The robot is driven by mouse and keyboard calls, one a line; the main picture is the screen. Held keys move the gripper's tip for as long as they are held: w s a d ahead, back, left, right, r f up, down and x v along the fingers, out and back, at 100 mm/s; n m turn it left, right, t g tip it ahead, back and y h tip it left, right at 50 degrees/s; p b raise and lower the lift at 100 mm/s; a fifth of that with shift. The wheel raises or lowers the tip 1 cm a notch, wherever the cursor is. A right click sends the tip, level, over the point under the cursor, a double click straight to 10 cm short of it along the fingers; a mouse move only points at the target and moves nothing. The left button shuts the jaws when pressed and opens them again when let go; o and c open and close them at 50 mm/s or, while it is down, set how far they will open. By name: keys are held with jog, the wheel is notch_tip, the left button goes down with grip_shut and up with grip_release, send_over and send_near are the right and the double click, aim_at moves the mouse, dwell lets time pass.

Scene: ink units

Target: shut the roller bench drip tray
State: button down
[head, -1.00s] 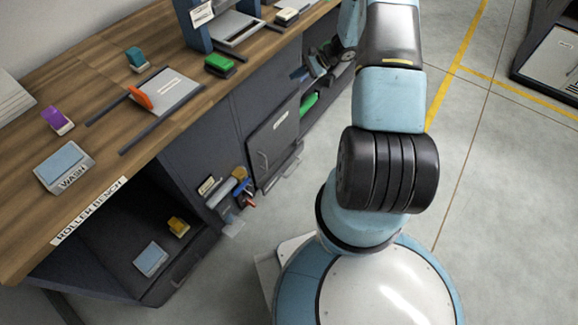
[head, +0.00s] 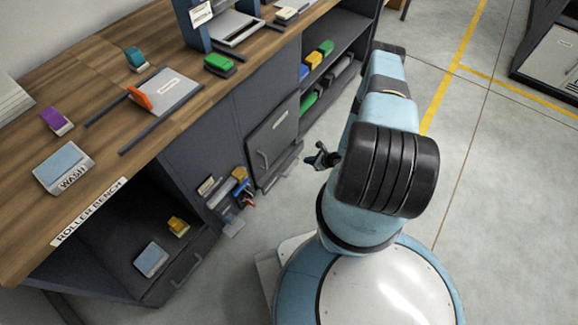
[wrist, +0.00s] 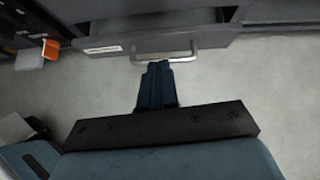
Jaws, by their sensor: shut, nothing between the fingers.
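The roller bench (head: 75,210) stands at the left in the head view. Low on its front, under a grey cabinet door, a shallow tray (head: 284,176) sticks out a little. I take it for the drip tray. In the wrist view its dark front (wrist: 150,38) carries a small pale label too blurred to read and a metal bar handle (wrist: 165,58). My gripper (head: 312,160) is beside the tray in the head view. In the wrist view the gripper (wrist: 155,66) is shut and empty, fingertips at the handle. I cannot tell whether they touch it.
Left of the tray, a holder of tools (head: 238,193) hangs on the bench front. An open shelf (head: 110,235) lies further left, with a handled drawer (head: 183,275) below. Grey floor (head: 490,220) is clear to the right.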

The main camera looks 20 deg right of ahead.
notch_tip(320, 180, down, 3)
jog(key=s+m, duration=0.1)
jog(key=s, duration=0.2)
send_near(286, 165)
jog(key=shift+h, duration=0.3)
jog(key=x, duration=0.4)
jog(key=shift+s+a, duration=0.2)
jog(key=shift+a, duration=0.15)
jog(key=shift+w+a, duration=0.45)
jog(key=shift+w, duration=0.15)
